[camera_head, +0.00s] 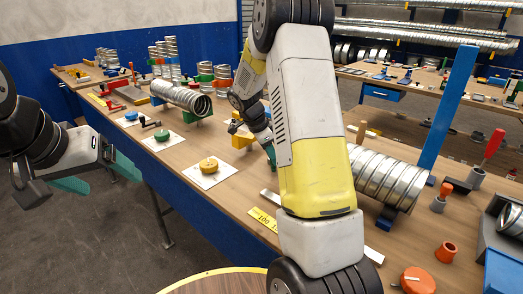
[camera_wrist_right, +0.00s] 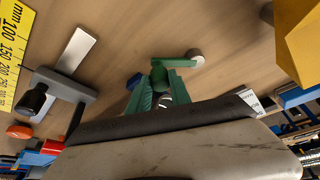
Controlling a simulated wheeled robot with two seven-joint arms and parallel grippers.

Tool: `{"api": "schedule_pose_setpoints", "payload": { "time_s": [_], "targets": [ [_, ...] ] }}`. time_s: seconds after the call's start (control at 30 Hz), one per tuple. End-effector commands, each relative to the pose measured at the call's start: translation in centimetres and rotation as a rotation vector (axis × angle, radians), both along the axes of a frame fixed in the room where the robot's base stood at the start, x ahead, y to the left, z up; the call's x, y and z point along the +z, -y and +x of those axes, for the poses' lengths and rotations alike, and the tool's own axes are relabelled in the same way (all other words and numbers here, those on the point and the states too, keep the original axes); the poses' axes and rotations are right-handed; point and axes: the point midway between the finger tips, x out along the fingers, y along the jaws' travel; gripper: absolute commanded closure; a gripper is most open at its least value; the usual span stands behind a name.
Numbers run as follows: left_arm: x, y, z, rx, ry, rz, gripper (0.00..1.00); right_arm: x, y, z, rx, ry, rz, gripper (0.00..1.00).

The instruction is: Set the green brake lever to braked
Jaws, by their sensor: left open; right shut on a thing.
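The green brake lever (camera_wrist_right: 180,62) shows in the right wrist view, a green arm with a pale round knob at its right end. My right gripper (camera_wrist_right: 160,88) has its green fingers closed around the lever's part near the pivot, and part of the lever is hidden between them. In the head view my right gripper (camera_head: 270,152) is mostly behind my right arm, and the lever cannot be made out there. My left gripper (camera_head: 100,175) is open and empty, off the left side of the bench over the floor.
The wooden bench (camera_head: 228,195) carries yellow (camera_head: 208,164) and green (camera_head: 161,135) knobs on white plates. A grey clamp-like tool (camera_wrist_right: 60,90) and yellow ruler (camera_wrist_right: 12,45) lie left of the lever.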

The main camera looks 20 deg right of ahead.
Motion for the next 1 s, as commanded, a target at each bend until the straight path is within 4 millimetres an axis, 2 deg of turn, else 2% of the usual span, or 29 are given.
{"api": "schedule_pose_setpoints", "payload": {
  "time_s": [0.6,1.0],
  "targets": [
    [0.0,0.0,0.0,0.0,0.0,0.0,0.18,0.1,-3.3,2.4,-0.56,0.005,-0.001,1.0],
    [0.0,0.0,0.0,0.0,0.0,0.0,0.18,0.1,-4.1,3.6,-0.775,0.004,0.001,1.0]
  ]
}}
